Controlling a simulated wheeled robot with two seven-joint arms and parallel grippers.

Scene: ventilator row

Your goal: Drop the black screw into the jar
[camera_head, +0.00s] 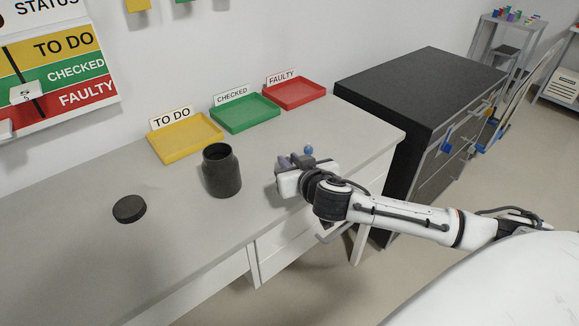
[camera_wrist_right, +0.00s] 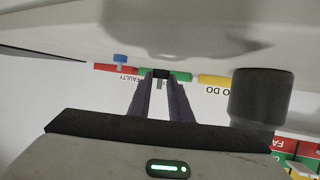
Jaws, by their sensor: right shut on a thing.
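The dark jar (camera_head: 221,174) stands upright and open on the light table (camera_head: 75,255), and it also shows at the right of the right wrist view (camera_wrist_right: 260,97). My right gripper (camera_head: 284,168) is to the right of the jar, apart from it. In the right wrist view its two fingers (camera_wrist_right: 160,84) are shut on the small black screw (camera_wrist_right: 160,74), whose dark head shows at the fingertips. In the head view the screw cannot be made out. My left gripper is not in view.
A dark round lid (camera_head: 129,208) lies left of the jar. Yellow (camera_head: 185,140), green (camera_head: 245,116) and red (camera_head: 295,96) labelled trays line the back. A blue-topped piece (camera_head: 308,150) is just beyond my right gripper. A black cabinet (camera_head: 400,95) stands right.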

